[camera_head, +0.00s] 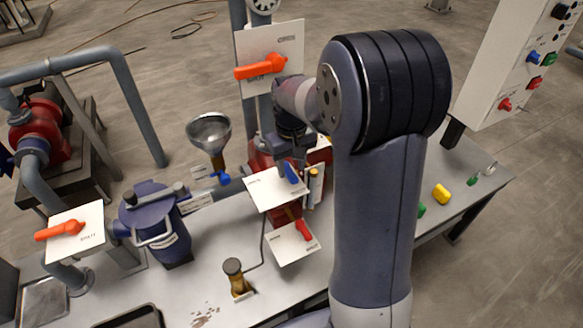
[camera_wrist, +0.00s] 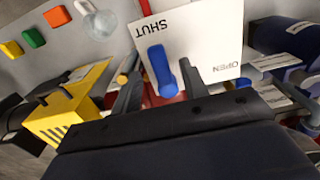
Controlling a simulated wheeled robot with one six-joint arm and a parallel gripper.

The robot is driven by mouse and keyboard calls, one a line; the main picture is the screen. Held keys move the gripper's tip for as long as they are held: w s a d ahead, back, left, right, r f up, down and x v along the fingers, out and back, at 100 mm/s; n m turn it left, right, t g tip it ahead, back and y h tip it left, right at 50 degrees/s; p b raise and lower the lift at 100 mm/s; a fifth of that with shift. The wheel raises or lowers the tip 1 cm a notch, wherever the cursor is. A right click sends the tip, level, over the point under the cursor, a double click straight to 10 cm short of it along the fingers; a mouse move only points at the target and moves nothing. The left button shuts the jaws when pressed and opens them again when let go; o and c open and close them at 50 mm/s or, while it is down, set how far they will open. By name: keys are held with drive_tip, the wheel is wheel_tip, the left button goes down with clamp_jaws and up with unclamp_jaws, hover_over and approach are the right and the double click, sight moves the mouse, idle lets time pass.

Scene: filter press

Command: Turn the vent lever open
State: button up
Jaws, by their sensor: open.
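A short blue lever (camera_wrist: 162,70) sits on a white plate (camera_wrist: 208,35) marked SHUT and OPEN in the wrist view. The lever's free end points towards the word SHUT. No label naming it the vent lever is readable. My gripper (camera_wrist: 160,82) is open, with one finger on each side of the lever; I cannot tell whether either touches it. In the head view the blue lever (camera_head: 291,173) shows on its white plate (camera_head: 268,192), just below my wrist. My fingertips are hard to make out there.
Orange levers stand on an upper plate (camera_head: 284,48) and a left plate (camera_head: 84,222). A red lever (camera_head: 303,230) lies just below. A funnel (camera_head: 209,131) and blue vessel (camera_head: 156,222) stand left.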

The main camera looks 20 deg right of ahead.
drive_tip(key=shift+f, duration=1.05)
clamp_jaws()
